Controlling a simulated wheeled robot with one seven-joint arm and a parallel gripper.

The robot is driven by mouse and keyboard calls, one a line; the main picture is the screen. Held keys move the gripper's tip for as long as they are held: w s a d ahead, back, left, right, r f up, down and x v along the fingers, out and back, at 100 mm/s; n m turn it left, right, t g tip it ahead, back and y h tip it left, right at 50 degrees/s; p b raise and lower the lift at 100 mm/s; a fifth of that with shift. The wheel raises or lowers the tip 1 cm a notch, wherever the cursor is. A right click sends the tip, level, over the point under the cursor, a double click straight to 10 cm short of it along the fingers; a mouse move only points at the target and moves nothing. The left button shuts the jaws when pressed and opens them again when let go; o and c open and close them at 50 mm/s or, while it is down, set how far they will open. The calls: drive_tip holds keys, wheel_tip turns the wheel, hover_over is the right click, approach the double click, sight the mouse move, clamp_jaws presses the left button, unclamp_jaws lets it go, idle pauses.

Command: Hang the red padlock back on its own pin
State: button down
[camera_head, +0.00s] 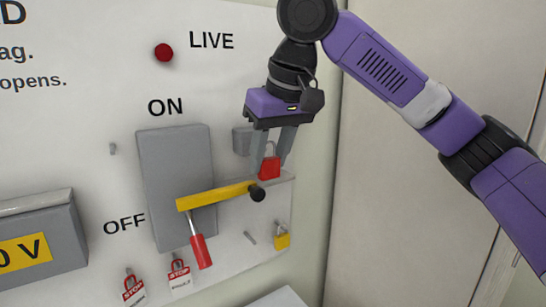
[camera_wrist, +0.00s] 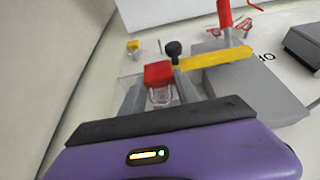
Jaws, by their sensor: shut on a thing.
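The red padlock (camera_head: 269,168) hangs below my gripper (camera_head: 271,158), between its two grey fingers, in front of the board's right part. In the wrist view the red padlock (camera_wrist: 158,73) sits between the fingertips (camera_wrist: 160,92), its pale shackle towards my palm. My gripper is shut on it. A bare slanted pin (camera_head: 250,238) sticks out of the board at lower right, left of a yellow padlock (camera_head: 281,240). The bare pin (camera_wrist: 160,46) and yellow padlock (camera_wrist: 133,44) also show in the wrist view.
A yellow bar (camera_head: 218,195) with a black knob (camera_head: 257,194) crosses the grey switch plate (camera_head: 178,160), just below the red padlock. A red handle (camera_head: 201,251) hangs under it. Two STOP tags (camera_head: 133,290) (camera_head: 179,276) hang lower left. A grey box (camera_head: 42,215) stands left.

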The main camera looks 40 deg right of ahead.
drive_tip(key=shift+w+d+p, duration=0.2)
drive_tip(key=shift+w, duration=0.55)
drive_tip(key=shift+w+d+p, duration=0.15)
drive_tip(key=shift+w, duration=0.6)
drive_tip(key=shift+s+a+r+b, duration=0.15)
drive_tip(key=shift+s+b, duration=0.3)
drive_tip(key=shift+s, duration=0.3)
drive_tip(key=shift+s+a+b, duration=0.15)
drive_tip(key=shift+s+b, duration=0.3)
drive_tip(key=shift+s, duration=0.25)
drive_tip(key=shift+s+a+b, duration=0.15)
drive_tip(key=shift+s+a, duration=0.05)
drive_tip(key=shift+s, duration=0.75)
drive_tip(key=shift+s+a+b, duration=0.2)
drive_tip(key=shift+s, duration=0.8)
drive_tip(key=shift+s+a+b, duration=0.15)
drive_tip(key=shift+s+a, duration=0.05)
drive_tip(key=shift+s, duration=0.75)
